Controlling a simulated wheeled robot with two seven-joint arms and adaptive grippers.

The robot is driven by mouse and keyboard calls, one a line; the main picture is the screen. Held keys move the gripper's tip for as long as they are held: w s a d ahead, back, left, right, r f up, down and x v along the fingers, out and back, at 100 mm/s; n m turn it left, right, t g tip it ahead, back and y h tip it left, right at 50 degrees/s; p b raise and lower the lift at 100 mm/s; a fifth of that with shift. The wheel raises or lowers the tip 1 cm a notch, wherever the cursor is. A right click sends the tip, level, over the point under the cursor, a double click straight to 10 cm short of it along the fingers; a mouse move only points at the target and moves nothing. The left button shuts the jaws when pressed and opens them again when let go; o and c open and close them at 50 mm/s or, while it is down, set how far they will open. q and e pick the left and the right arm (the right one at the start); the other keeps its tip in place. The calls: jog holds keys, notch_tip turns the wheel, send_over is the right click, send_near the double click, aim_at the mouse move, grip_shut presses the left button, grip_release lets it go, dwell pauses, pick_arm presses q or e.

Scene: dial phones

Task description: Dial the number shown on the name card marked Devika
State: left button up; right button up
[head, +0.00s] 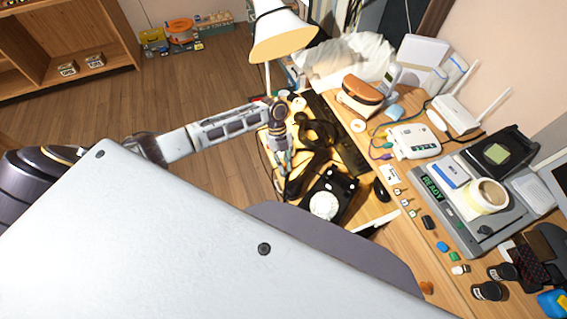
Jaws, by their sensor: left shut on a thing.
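A black dial phone (346,188) with a pale round dial (323,206) sits on the wooden desk. A dark, elongated piece that looks like its handset (296,186) is at the phone's left, under my left gripper (284,168). The left gripper's fingers point down and are shut on this piece, though the contact is small and partly hidden. My right gripper is out of view.
A white lamp (281,38) stands behind the left gripper. A black mouse (381,190) is close right of the phone. A grey device marked READY (470,225), a white router (455,113) and several small items crowd the right. A large pale panel hides the foreground.

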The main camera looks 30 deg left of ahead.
pick_arm(q)
jog(key=o, duration=0.8)
jog(key=shift+r, duration=0.2)
jog(key=shift+w+a+r, duration=0.2)
jog(key=shift+r, duration=0.25)
jog(key=v, duration=1)
jog(key=shift+r, duration=0.3)
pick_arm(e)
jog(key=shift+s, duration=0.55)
pick_arm(q)
jog(key=shift+a, duration=0.1)
